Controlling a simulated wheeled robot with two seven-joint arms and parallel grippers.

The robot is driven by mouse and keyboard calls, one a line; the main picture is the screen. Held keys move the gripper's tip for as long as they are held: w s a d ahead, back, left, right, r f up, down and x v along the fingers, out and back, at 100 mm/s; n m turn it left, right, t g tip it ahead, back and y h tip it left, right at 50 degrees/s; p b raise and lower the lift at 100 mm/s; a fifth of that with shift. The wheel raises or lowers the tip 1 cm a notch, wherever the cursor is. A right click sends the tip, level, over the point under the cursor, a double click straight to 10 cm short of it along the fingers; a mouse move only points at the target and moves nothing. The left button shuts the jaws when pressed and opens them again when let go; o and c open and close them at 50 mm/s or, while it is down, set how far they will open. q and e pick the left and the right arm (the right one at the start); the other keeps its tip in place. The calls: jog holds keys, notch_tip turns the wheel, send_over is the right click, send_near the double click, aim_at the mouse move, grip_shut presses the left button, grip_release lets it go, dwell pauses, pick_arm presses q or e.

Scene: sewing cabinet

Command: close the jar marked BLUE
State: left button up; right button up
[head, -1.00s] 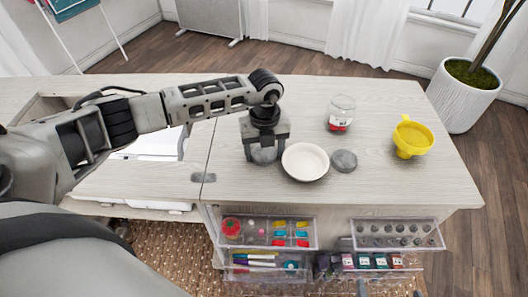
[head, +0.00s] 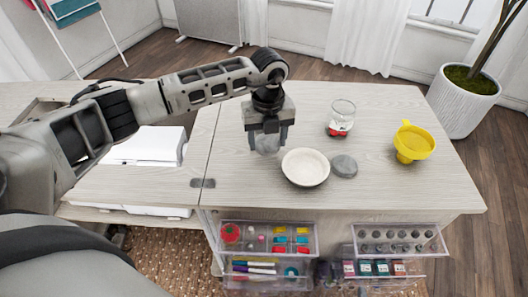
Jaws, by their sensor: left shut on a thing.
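My left gripper (head: 267,142) is shut on a round grey lid (head: 266,144). It holds the lid a little above the cabinet top, behind and left of a white bowl. A clear glass jar (head: 342,117) stands upright to the right of the gripper and apart from it. The jar has red contents near its bottom and a small label too small to read; no lid shows on it. A second grey disc, like a lid (head: 344,166), lies flat on the top, right of the bowl. My right gripper is not in view.
The white bowl (head: 305,167) sits between the gripper and the flat disc. A yellow funnel-like container (head: 413,143) stands at the right. Clear drawers (head: 268,239) with sewing supplies stick out below the front edge. The wooden top (head: 385,188) is bare at the front right.

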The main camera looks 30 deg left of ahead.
pick_arm(q)
jog(key=w+d+r+b, duration=0.3)
jog(key=w+r, duration=0.5)
jog(key=w, duration=0.4)
jog(key=shift+w+r, duration=0.15)
jog(key=shift+d, duration=0.1)
